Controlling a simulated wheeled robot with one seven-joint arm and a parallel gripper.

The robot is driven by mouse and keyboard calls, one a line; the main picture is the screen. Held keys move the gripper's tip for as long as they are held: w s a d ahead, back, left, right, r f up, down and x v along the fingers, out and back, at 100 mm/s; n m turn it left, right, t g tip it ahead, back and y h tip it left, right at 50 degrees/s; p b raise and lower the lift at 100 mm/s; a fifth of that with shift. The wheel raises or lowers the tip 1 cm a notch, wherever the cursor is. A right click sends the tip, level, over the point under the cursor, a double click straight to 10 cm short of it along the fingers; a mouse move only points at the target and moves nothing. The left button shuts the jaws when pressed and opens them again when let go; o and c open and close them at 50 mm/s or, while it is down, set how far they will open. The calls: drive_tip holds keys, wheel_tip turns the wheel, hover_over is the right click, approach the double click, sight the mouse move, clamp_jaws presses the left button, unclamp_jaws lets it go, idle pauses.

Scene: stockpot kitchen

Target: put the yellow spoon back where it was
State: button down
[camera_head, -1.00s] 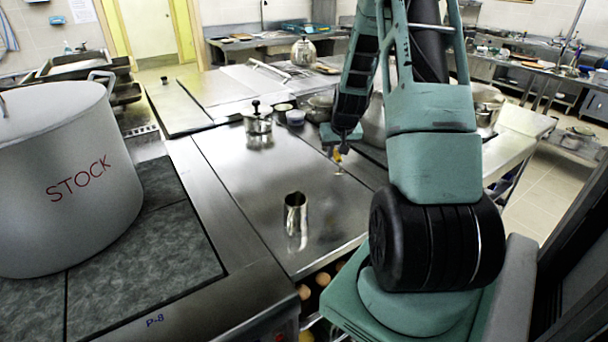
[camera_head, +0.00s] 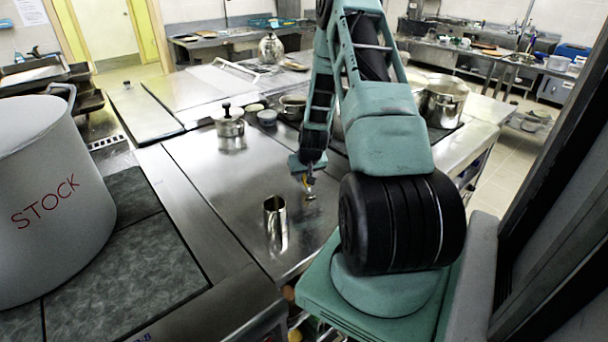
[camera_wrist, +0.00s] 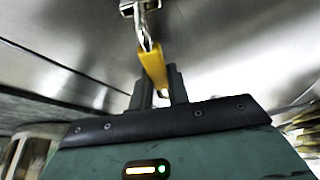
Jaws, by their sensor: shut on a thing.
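The yellow spoon (camera_wrist: 153,66) is held by its yellow handle between the fingers of my gripper (camera_wrist: 162,88) in the wrist view. Its metal part reaches away from the fingers towards the top of that picture. In the head view my gripper (camera_head: 307,176) is above the steel counter (camera_head: 215,185), with the spoon's metal end (camera_head: 310,195) pointing down. I cannot tell whether the spoon touches the counter. A shiny, open-topped steel cup (camera_head: 275,224) stands upright on the counter, nearer the camera and left of my gripper, apart from the spoon.
A big pot marked STOCK (camera_head: 50,205) stands on the left. A lidded steel pot (camera_head: 229,124) and small bowls (camera_head: 266,117) stand further back. Another large pot (camera_head: 441,105) is behind my arm at right. The counter left of the cup is clear.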

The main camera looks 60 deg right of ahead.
drive_tip(key=shift+f, duration=0.2)
drive_tip(key=c, duration=1.3)
unclamp_jaws()
drive_tip(key=shift+c, duration=0.2)
